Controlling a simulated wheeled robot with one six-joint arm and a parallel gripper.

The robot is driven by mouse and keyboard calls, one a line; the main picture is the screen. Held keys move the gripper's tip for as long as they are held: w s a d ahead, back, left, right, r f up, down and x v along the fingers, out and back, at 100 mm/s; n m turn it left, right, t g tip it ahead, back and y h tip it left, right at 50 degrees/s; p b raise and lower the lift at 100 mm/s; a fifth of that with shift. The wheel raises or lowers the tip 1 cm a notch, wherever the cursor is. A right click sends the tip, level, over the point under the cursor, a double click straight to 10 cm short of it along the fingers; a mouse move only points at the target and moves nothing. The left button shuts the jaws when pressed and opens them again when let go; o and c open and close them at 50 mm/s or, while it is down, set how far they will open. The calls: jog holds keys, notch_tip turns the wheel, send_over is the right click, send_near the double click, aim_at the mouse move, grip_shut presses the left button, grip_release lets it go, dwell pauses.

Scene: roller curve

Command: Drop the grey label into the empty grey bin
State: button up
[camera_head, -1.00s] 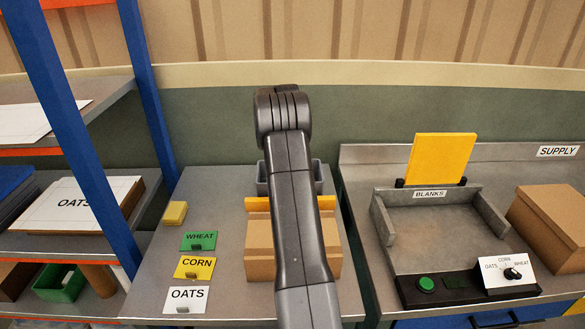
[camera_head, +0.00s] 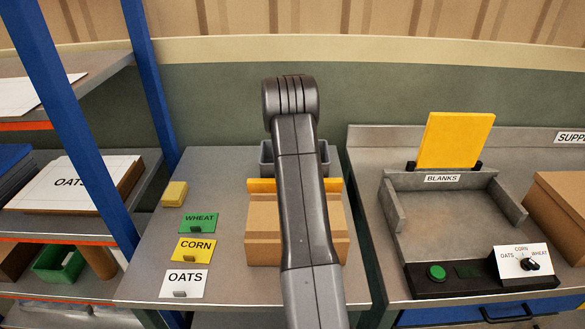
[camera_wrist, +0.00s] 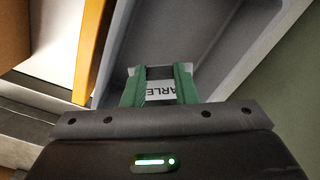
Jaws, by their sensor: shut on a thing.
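My gripper (camera_wrist: 159,76) shows in the wrist view with its green fingers shut on a pale grey label (camera_wrist: 160,93). Part of its dark lettering, "ARLE", shows upside down between the fingers. The grey bin (camera_wrist: 213,52) lies beyond the fingers, and the label appears over its opening. I cannot tell how far above the floor of the bin the label is. In the head view the bin (camera_head: 266,160) stands at the back of the middle table, partly covered by my arm. My gripper and the label are hidden there.
A brown carton (camera_head: 262,225) with a yellow strip (camera_head: 260,186) stands just in front of the bin. WHEAT (camera_head: 198,222), CORN (camera_head: 194,250) and OATS (camera_head: 184,284) cards and a yellow block (camera_head: 174,194) lie left. The blanks tray (camera_head: 440,225) stands right.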

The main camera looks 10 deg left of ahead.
jog(key=o, duration=1)
jog(key=shift+r, duration=0.15)
notch_tip(320, 180, up, 14)
jog(key=shift+f+b, duration=0.2)
jog(key=shift+b, duration=0.2)
jog(key=shift+f, duration=0.15)
notch_tip(320, 180, down, 13)
jog(key=shift+p, duration=0.5)
jog(key=shift+w+r+p, duration=0.1)
jog(key=shift+r+p, duration=0.6)
jog(key=shift+p, duration=0.15)
jog(key=shift+r+p, duration=0.5)
jog(key=shift+r, duration=0.4)
